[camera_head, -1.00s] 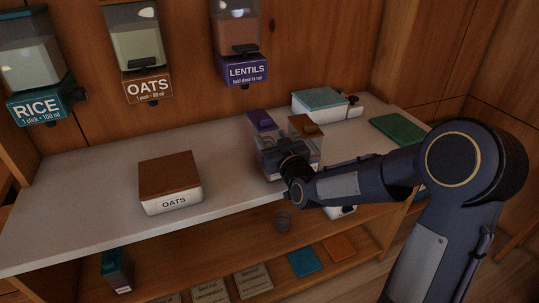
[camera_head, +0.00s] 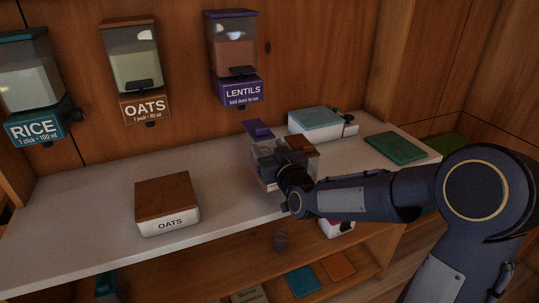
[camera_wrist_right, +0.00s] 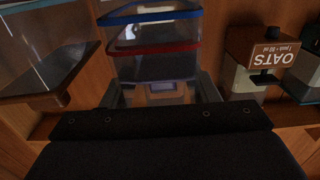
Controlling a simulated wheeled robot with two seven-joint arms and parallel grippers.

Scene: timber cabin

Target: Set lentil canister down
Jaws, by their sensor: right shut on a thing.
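The lentil canister (camera_head: 262,160) is a clear container with a purple lid part (camera_head: 257,130) standing up at its top. It is over the middle of the pale counter, in front of the LENTILS dispenser (camera_head: 236,60). My right gripper (camera_head: 280,163) is shut on it from the right and hides part of it. I cannot tell whether its base touches the counter. In the right wrist view, the clear canister (camera_wrist_right: 152,66), with blue and red bands, is between the fingers. My left gripper is not in view.
The OATS box (camera_head: 168,203) sits on the counter (camera_head: 90,208) to the left. A teal-lidded box (camera_head: 315,123) and a green mat (camera_head: 395,146) are at the back right. OATS (camera_head: 133,65) and RICE (camera_head: 32,85) dispensers hang on the wall. Counter between the OATS box and canister is clear.

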